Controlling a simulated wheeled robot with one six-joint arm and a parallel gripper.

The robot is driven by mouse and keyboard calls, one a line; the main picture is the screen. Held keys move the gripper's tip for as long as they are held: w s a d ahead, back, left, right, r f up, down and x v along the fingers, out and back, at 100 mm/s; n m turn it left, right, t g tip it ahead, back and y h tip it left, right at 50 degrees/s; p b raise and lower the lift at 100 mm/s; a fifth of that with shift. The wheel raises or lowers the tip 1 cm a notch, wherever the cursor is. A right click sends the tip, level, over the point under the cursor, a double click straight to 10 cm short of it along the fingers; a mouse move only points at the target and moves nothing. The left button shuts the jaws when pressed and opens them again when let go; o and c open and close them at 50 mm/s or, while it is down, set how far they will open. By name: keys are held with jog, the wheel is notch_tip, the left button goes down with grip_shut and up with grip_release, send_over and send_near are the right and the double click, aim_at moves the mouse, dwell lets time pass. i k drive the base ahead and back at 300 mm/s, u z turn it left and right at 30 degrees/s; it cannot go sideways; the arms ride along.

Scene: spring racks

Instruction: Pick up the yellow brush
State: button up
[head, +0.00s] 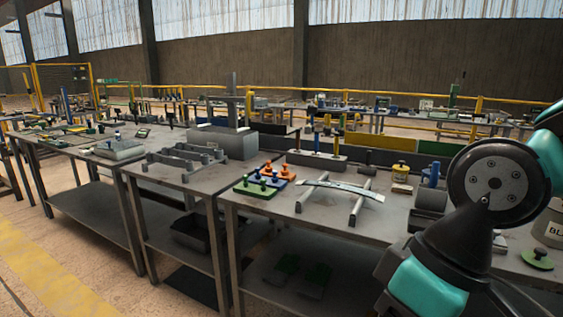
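No brush can be made out for certain. A small yellow-and-cream object (400,172) stands on the right-hand workbench, left of a blue upright piece; it is too small to tell what it is. A grey block (315,161) on the same bench has thin upright pieces at it, one of them yellow (341,134); I cannot tell if that is a brush. My arm fills the right side of the head view and hides part of the bench. My gripper is not in view.
Benches continue left; a lower shelf holds a bin. Floor (60,265) at left is clear.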

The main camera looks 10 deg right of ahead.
aim_at(337, 135)
jog(key=u, duration=2.95)
jog(key=i, duration=0.1)
jog(key=z, duration=2.05)
jog(key=i, duration=1.05)
jog(key=z, duration=0.45)
jog(key=i, duration=0.6)
jog(key=z, duration=1.45)
jog(key=i, duration=0.9)
jog(key=z, duration=0.15)
